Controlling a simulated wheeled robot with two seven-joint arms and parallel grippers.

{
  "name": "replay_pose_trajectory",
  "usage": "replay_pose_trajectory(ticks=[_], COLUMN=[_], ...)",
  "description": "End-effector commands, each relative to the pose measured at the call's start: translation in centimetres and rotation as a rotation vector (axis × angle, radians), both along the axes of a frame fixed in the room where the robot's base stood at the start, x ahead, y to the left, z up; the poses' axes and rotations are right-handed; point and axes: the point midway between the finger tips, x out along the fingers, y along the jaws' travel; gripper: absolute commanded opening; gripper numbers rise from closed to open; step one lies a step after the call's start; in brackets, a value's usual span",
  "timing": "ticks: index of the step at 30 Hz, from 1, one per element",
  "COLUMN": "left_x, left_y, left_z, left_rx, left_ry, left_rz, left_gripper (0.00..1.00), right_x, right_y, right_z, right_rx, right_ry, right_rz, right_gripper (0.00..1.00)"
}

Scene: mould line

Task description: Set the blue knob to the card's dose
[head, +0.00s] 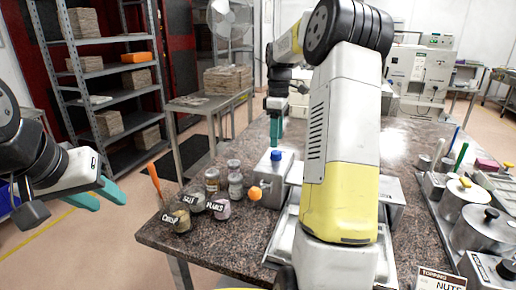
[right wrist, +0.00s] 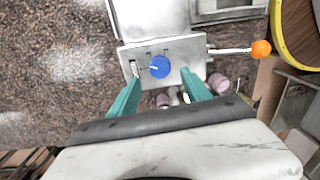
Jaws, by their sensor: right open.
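The blue knob (head: 276,155) sits on top of a grey metal box (head: 265,172) on the speckled counter. In the right wrist view the knob (right wrist: 159,67) has a pale pointer mark toward the left; the scale marks around it are too small to read. My right gripper (head: 276,132) is open, above and behind the knob in the head view. In the right wrist view its teal fingers (right wrist: 160,88) stand either side of the knob, apart from it. A card (head: 440,281) reads "TOPPING NUTS"; its lower part is cut off, no dose shows. My left gripper (head: 98,196) is open and empty, off the counter.
A lever with an orange ball (head: 255,193) sticks out from the box. Labelled jars (head: 196,200) and an orange-handled tool (head: 154,178) stand to its left. Lidded metal pots (head: 466,198) stand at the right. My right arm hides the counter's middle.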

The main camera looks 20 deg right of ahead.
Motion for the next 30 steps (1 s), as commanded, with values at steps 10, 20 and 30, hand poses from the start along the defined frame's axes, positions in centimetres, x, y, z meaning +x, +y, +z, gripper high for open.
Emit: replay_pose_trajectory(ticks=[10, 20, 30], left_x=[0.0, 0.0, 0.0], left_y=[0.0, 0.0, 0.0], left_z=[0.0, 0.0, 0.0], left_rx=[0.000, 0.000, 0.000], left_ry=[0.000, 0.000, 0.000], left_rz=[0.000, 0.000, 0.000], left_gripper=[0.36, 0.36, 0.36], right_x=[-0.2, -0.2, -0.2], right_y=[0.2, 0.2, 0.2], right_z=[-4.5, -4.9, -4.8], right_rx=[0.001, 0.000, 0.000], right_ry=[0.000, -0.001, -0.001], right_rz=[-0.002, -0.002, -0.002], right_gripper=[0.57, 0.55, 0.00])
